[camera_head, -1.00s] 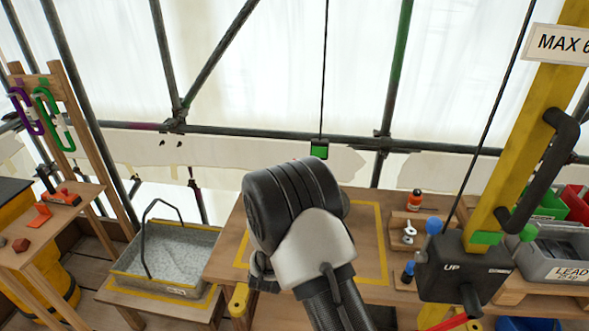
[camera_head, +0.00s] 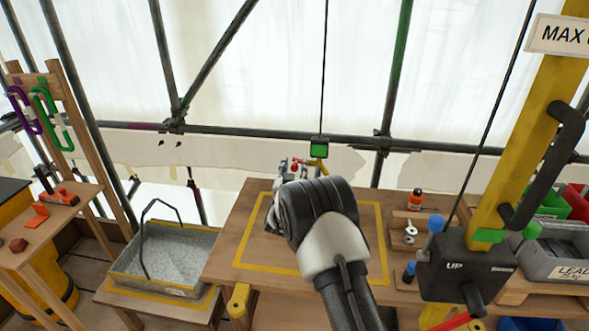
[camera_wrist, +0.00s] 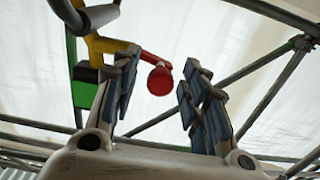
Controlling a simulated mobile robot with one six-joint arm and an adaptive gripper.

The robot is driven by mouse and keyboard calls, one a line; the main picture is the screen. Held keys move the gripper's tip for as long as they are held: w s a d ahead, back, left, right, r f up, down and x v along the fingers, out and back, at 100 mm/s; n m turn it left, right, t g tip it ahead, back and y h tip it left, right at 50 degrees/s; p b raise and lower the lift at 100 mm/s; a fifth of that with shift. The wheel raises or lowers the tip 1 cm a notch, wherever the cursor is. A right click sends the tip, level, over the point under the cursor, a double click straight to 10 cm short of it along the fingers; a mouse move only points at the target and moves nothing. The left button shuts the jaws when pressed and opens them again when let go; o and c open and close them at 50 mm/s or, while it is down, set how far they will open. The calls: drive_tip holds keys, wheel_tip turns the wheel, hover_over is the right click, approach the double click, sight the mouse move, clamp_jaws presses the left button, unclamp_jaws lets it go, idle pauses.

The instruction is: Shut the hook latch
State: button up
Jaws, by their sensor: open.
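The green hook block (camera_head: 319,151) hangs on a thin cable above the back of the bench. Below it is a small part of the yellow hook (camera_head: 319,167), which also shows at the upper left of the wrist view (camera_wrist: 98,45). The red latch (camera_wrist: 152,60) sticks out to the right from the yellow part and has a round red knob (camera_wrist: 160,81). My gripper (camera_wrist: 158,69) is open, with the knob between its fingers in the picture; I cannot tell any contact. In the head view my wrist hides much of the gripper (camera_head: 290,172) and hook.
The wooden bench (camera_head: 240,240) under my arm is mostly clear inside its yellow outline. A black UP control box (camera_head: 465,268) and yellow post (camera_head: 520,150) stand at right. A grey tray with a wire handle (camera_head: 165,258) sits at left. Scaffold tubes run behind.

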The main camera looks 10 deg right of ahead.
drive_tip(key=shift+c, duration=0.3)
clamp_jaws()
idle(0.5)
drive_tip(key=n+b, duration=0.1)
drive_tip(key=f+n+b, duration=0.1)
drive_tip(key=n, duration=0.1)
drive_tip(key=shift+a+f+n, duration=0.1)
drive_tip(key=shift+f+n, duration=0.05)
drive_tip(key=shift+n, duration=0.15)
drive_tip(key=d+f+n, duration=0.1)
drive_tip(key=n, duration=0.4)
drive_tip(key=d+f+n+b, duration=0.1)
drive_tip(key=n, duration=0.4)
drive_tip(key=s+d+f+n+b, duration=0.1)
drive_tip(key=n, duration=0.4)
drive_tip(key=shift+f+n, duration=0.3)
drive_tip(key=shift+f, duration=0.1)
drive_tip(key=shift+d, duration=0.15)
